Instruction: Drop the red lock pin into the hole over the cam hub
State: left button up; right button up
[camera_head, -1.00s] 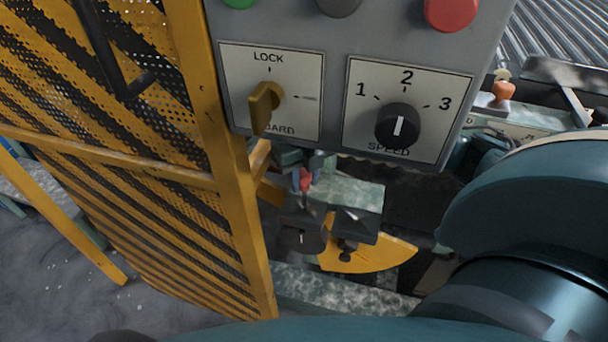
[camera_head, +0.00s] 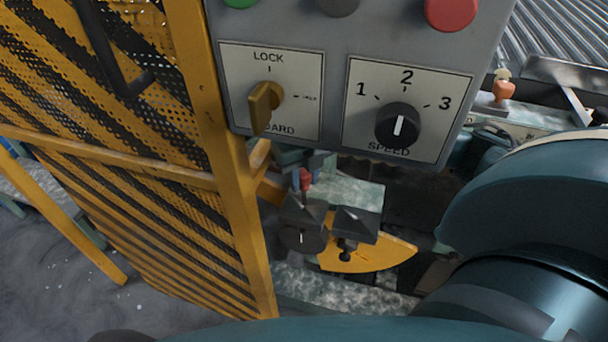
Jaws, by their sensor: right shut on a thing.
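The red lock pin (camera_head: 306,181) stands roughly upright below the control panel, just left of the picture's middle. My right gripper (camera_head: 306,166) is mostly hidden behind the panel's lower edge. Its bluish tips show at the pin's upper end, shut on it. The pin's lower end meets a dark block (camera_head: 303,208) and the hole itself cannot be made out. I cannot tell whether the pin's tip is in the hole or above it. Below is the dark round cam hub (camera_head: 302,239) with a white mark, beside a yellow cam plate (camera_head: 372,255). My left gripper is not in view.
The grey control panel (camera_head: 336,149), with a yellow lock switch (camera_head: 263,105) and a black speed knob (camera_head: 398,125), overhangs the pin closely. A yellow mesh guard (camera_head: 232,190) stands to the left. A second dark block (camera_head: 354,222) sits right of the first.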

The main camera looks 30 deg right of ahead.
aim_at(304, 203)
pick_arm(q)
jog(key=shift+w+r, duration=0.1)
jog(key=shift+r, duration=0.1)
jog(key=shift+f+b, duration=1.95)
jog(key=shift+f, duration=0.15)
pick_arm(e)
jog(key=shift+f, duration=2.6)
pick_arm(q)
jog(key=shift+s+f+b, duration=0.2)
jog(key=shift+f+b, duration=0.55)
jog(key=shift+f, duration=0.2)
pick_arm(e)
jog(key=shift+f, duration=0.95)
jog(key=o, duration=1)
jog(key=shift+o, duration=0.2)
jog(key=shift+r, duration=0.4)
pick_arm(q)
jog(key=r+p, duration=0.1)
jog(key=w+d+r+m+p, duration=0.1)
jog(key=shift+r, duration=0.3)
pick_arm(e)
notch_tip(304, 203, up, 12)
jog(key=shift+r, duration=0.2)
